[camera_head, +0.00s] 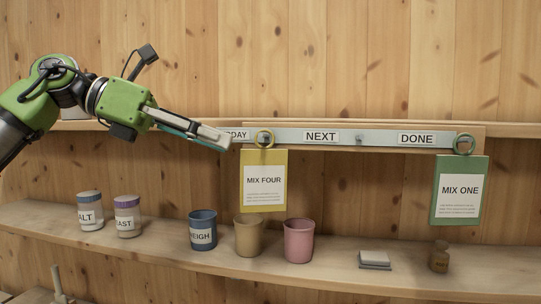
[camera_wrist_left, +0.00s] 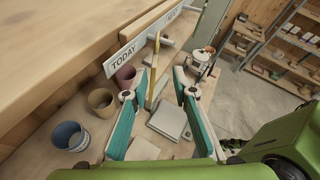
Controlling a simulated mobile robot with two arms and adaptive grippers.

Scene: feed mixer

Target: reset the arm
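My left gripper (camera_head: 222,139) reaches in from the left, with its fingertips just left of the ring at the top of the yellow MIX FOUR card (camera_head: 264,180). In the left wrist view the gripper (camera_wrist_left: 157,93) is open, its teal-padded fingers apart. The yellow card (camera_wrist_left: 154,70) shows nearly edge-on beyond the gap, and I see nothing gripped. The card hangs from the TODAY end of the label rail (camera_head: 290,136). The green MIX ONE card (camera_head: 459,190) hangs under DONE. My right gripper is not in view.
On the shelf below stand two labelled jars (camera_head: 89,210) (camera_head: 127,217), a blue cup (camera_head: 203,231), a tan cup (camera_head: 249,236), a pink cup (camera_head: 299,241), a small grey stack (camera_head: 374,260) and a brown jar (camera_head: 438,257). No card hangs under NEXT.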

